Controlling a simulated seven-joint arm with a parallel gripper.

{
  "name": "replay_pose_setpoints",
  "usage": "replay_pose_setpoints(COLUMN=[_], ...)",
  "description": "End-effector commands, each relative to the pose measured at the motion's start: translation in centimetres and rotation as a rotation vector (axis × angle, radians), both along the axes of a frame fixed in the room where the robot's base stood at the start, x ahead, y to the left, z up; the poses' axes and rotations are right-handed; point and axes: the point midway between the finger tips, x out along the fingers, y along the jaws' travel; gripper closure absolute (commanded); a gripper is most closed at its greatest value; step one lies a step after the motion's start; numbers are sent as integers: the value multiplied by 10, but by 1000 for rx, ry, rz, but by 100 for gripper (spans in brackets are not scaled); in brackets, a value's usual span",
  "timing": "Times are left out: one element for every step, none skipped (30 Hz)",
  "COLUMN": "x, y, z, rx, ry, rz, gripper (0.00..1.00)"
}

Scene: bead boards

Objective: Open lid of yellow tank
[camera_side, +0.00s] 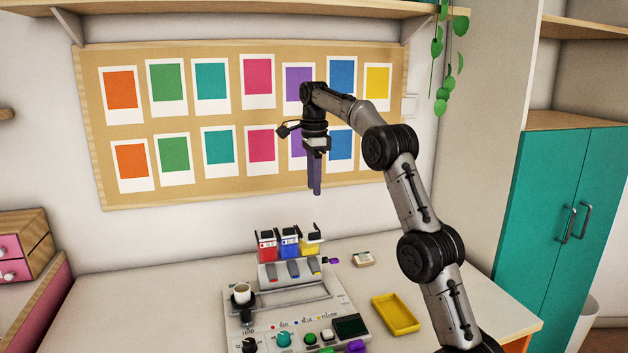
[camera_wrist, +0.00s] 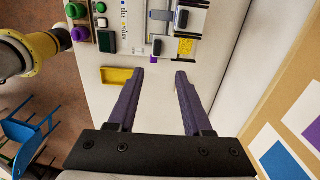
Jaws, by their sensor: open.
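The yellow tank (camera_side: 309,248) is the rightmost of three tanks at the back of the machine. In the wrist view, the yellow tank (camera_wrist: 185,47) shows a speckled yellow patch from above and seems uncovered. A dark piece stands up at its top in the side view, but it is too small to tell exactly how the lid sits. My gripper (camera_side: 315,192) hangs fingers down, high above the tanks and in front of the wall board. In the wrist view my gripper (camera_wrist: 160,74) has its two purple fingers apart with nothing between them.
The red tank (camera_side: 267,246) and blue tank (camera_side: 289,244) stand close beside the yellow one. A cup (camera_side: 241,291) sits on the machine's left. A yellow tray (camera_side: 396,314) and a small pale block (camera_side: 363,259) lie to the right. Bare table surrounds them.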

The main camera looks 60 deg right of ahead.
Motion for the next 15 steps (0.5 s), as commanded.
replay_pose_setpoints(x=[0,0,0,0,0,0,0,0,0,0,0,0,0,-1,-1], y=[0,0,0,0,0,0,0,0,0,0,0,0,0,0,1], z=[2,4,5,5,6,6,6,6,6,6,6,6,6,6,7], rx=[0,-1,0,1,1,1,1,1,1,1,1,1,1,1,0], ry=[0,-1,0,1,1,1,1,1,1,1,1,1,1,1,0], rz=[0,0,0,0,0,0,0,0,0,0,0,0,0,0,0], gripper=[50,50,50,50,50,50,50,50,50,50,50,50,50,50,50])
